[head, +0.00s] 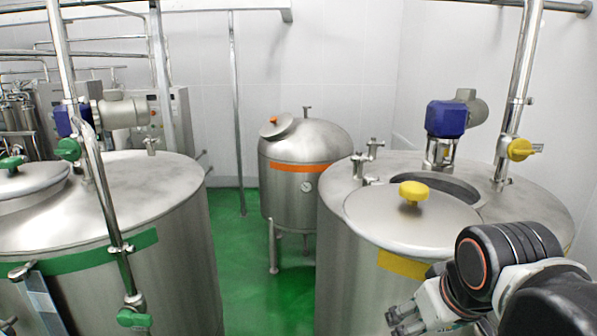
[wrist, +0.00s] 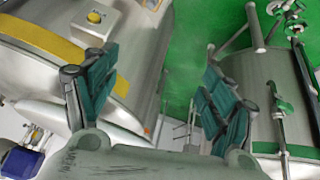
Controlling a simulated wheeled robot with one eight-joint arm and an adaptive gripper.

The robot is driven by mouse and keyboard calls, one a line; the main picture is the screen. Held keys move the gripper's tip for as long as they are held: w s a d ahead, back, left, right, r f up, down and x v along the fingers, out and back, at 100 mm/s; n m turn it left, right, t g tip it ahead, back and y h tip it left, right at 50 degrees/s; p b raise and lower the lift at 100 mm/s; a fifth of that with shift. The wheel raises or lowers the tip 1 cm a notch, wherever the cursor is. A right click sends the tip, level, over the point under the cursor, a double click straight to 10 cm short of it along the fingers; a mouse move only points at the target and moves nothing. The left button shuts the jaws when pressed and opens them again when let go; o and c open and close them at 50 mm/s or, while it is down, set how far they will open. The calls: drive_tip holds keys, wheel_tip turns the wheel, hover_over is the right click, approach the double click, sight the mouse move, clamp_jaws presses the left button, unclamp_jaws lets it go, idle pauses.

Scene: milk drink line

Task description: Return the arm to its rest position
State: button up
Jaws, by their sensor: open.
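My gripper (head: 408,318) is at the lower right of the head view, in front of the yellow-banded tank (head: 345,265). In the wrist view my gripper (wrist: 158,95) shows its two green-padded fingers spread wide, with nothing between them. My dark arm links cover part of the tank's right side. The tank's round lid (head: 400,228) with a yellow knob (head: 413,191) lies on its top. A dark opening (head: 445,188) shows behind the lid.
A green-banded tank (head: 170,270) stands at left; it also shows in the wrist view (wrist: 258,85). A smaller orange-banded tank (head: 285,195) stands behind. Pipes with green and yellow (head: 520,150) handles rise beside the tanks. Green floor (head: 262,290) lies clear between the front tanks.

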wheel_tip(320, 180, down, 40)
drive_tip(key=s+m+t+b, duration=0.1)
drive_tip(key=s+m+b, duration=0.1)
drive_tip(key=b, duration=3.2)
drive_tip(key=shift+s+a, duration=0.35)
drive_tip(key=shift+s, duration=0.1)
